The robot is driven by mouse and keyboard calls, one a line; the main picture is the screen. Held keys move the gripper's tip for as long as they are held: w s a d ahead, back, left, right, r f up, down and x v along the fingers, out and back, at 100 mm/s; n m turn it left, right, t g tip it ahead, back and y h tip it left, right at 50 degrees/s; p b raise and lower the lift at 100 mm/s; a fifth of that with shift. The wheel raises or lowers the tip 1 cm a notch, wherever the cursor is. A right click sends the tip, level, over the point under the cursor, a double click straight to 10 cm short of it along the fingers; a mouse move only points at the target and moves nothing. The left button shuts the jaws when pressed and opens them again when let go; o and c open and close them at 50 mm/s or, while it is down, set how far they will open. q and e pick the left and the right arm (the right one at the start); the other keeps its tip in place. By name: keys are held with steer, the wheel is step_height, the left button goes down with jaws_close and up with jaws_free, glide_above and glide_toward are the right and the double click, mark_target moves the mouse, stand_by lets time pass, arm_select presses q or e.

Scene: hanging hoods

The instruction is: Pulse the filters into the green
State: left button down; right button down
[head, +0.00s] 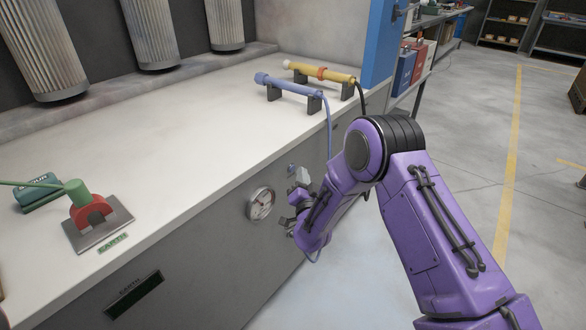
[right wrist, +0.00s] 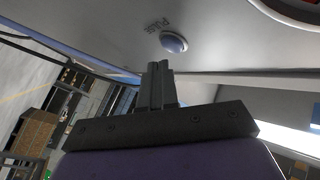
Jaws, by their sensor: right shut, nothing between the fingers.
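Several ribbed grey filter cylinders (head: 150,32) hang over the back of the bench in the head view. A round gauge (head: 261,203) is on the bench's grey front panel; its needle and colour zones are too small to read. My right gripper (head: 291,208) is just right of the gauge, near the panel. In the right wrist view its fingers (right wrist: 158,68) are shut and empty, pointing at a round blue-grey button (right wrist: 174,42) marked PULSE. A gap seems to show between fingertips and button; contact is unclear. My left gripper is not in view.
On the bench top (head: 190,115) are a red-and-green earth clamp (head: 92,208) on a metal plate, and blue (head: 288,87) and yellow (head: 320,73) wands on stands. A blue hose (head: 329,128) hangs over the front edge near my right arm. Floor to the right is open.

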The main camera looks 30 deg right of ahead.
steer(key=s, duration=0.1)
steer(key=s+d, duration=0.1)
steer(key=s, duration=0.1)
steer(key=s+d+p, duration=0.1)
steer(key=shift+s, duration=0.3)
stand_by(0.8)
steer(key=s+a+f+n+g+y+p, duration=0.2)
steer(key=s+f+g+p, duration=0.15)
steer(key=s+f, duration=0.4)
steer(key=s+a+f+n+g+y+p, duration=0.25)
steer(key=s+f+g, duration=0.3)
steer(key=s, duration=0.35)
steer(key=s+a+g+p, duration=0.2)
steer(key=s+g+p, duration=0.3)
steer(key=s, duration=1.4)
steer(key=shift+s+a+n+g+p, duration=0.15)
steer(key=shift+s+n+g+p, duration=0.2)
steer(key=shift+g, duration=0.05)
